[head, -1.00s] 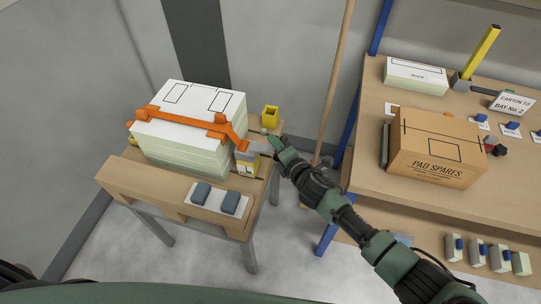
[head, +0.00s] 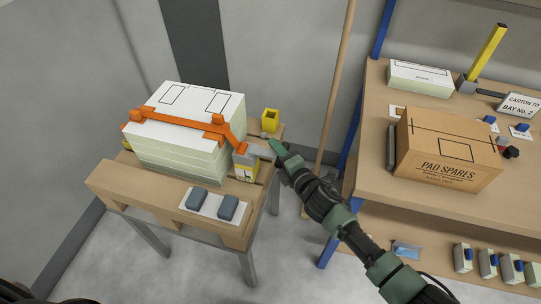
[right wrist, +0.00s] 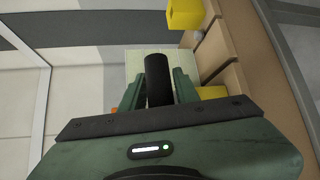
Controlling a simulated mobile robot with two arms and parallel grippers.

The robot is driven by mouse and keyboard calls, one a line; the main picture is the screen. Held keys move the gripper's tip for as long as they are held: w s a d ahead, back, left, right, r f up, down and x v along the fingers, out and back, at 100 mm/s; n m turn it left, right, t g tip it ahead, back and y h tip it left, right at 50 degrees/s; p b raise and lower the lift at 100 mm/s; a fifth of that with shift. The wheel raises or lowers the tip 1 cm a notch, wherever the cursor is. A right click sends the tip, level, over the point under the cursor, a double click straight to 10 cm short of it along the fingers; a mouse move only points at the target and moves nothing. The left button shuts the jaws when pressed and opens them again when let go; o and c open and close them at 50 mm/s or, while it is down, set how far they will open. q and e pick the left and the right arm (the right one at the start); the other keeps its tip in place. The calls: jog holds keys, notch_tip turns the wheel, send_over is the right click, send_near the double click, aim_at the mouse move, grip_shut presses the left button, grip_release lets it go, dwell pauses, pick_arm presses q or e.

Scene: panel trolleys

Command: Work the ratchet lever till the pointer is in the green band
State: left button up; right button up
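A stack of pale panels (head: 185,155) lies on a wooden pallet-topped stand, with an orange strap (head: 180,121) over it. The strap runs down to a grey ratchet (head: 257,149) at the stack's right side. A yellow and white box (head: 245,170), perhaps the gauge, sits below the ratchet; its pointer and green band cannot be made out. My right gripper (head: 274,147) is at the ratchet's right end. In the right wrist view the dark lever grip (right wrist: 158,82) lies between my right gripper's fingers (right wrist: 159,88), which appear closed on it. My left gripper is not in view.
A yellow open holder (head: 270,119) stands behind the ratchet. Two blue-grey blocks (head: 213,203) lie on the stand's front. A wooden pole (head: 336,85) leans between stand and shelf. The shelf at right holds a PAD SPARES carton (head: 445,150).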

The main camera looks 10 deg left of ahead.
jog(key=shift+o, duration=0.6)
jog(key=shift+s+d+r, duration=0.1)
jog(key=shift+s, duration=0.05)
jog(key=p+v, duration=0.2)
jog(key=v, duration=0.3)
jog(key=shift+s+d+p, duration=0.2)
jog(key=shift+s+p, duration=0.05)
jog(key=shift+p, duration=0.15)
